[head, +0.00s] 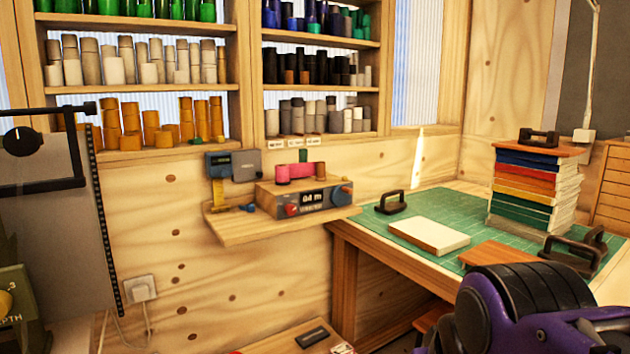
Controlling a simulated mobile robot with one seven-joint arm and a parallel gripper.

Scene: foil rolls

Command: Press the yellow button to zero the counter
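The counter (311,199) is a wooden box with a dark front panel on a small wall shelf (250,232), left of the workbench. Its lit display reads what looks like "04 m". A red knob is at its left end and a blue knob at its right. I cannot make out a yellow button on its front. A yellow upright piece (218,192) stands left of it under a blue gauge. A round yellow part (5,303) on a green box marked "PTH" is cut off at the left edge. My purple and black arm fills the lower right; its fingertips do not show.
The workbench's green mat (400,222) holds a white pad (428,236), black-handled blocks and a book stack (535,190). A grey sheet (50,220) hangs at left. The space before the shelf looks clear.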

